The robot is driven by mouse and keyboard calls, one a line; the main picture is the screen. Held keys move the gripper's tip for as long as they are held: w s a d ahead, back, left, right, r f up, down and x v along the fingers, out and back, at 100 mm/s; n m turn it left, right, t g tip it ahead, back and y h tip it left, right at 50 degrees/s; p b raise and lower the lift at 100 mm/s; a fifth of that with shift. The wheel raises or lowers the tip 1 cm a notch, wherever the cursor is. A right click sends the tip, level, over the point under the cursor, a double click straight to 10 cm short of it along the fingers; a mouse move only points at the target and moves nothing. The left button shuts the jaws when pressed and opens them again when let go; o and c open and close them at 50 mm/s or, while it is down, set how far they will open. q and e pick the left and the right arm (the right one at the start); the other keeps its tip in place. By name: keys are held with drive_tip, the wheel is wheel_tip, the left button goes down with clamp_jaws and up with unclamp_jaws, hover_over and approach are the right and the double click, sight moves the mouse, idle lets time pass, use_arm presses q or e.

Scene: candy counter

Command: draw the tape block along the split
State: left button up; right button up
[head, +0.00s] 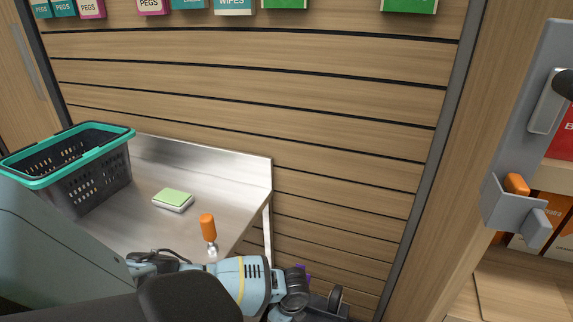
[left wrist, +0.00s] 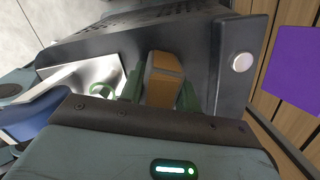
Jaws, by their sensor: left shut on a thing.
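In the left wrist view an orange-brown block (left wrist: 164,78), which I take to be the tape block, sits between the green fingers of my left gripper (left wrist: 160,92). The gripper is shut on it. A dark panel (left wrist: 232,75) with a pale round knob stands close beside the block. I cannot make out the split. In the head view my left arm reaches to the bottom middle, and its fingers and the block cannot be made out there. My right gripper is not in view.
A metal counter (head: 235,172) holds a dark basket with a teal rim (head: 90,183), a green-topped white pad (head: 173,199) and an orange-handled tool (head: 208,228). A slatted wall stands behind. A grey holder (head: 512,205) with an orange piece is at right. A purple thing (left wrist: 298,68) lies right of the panel.

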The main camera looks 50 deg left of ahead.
use_arm(q)
drive_tip(key=shift+w+d, duration=0.1)
drive_tip(key=shift+w+d, duration=0.35)
drive_tip(key=shift+d, duration=0.25)
drive_tip(key=shift+w+d, duration=0.3)
drive_tip(key=shift+d, duration=0.3)
drive_tip(key=shift+w+d, duration=0.1)
drive_tip(key=shift+d, duration=0.05)
drive_tip(key=shift+w+d+f, duration=0.1)
drive_tip(key=shift+w+d, duration=0.2)
drive_tip(key=shift+d, duration=0.3)
drive_tip(key=shift+w+d+f, duration=0.1)
drive_tip(key=shift+w+d, duration=0.2)
drive_tip(key=shift+d, duration=0.25)
drive_tip(key=shift+d, duration=0.15)
drive_tip(key=shift+w+d+r, duration=0.1)
drive_tip(key=shift+w+d, duration=0.3)
drive_tip(key=shift+d, duration=0.2)
drive_tip(key=shift+w+d+r, duration=0.1)
drive_tip(key=shift+w+d, duration=0.25)
drive_tip(key=shift+d, duration=0.25)
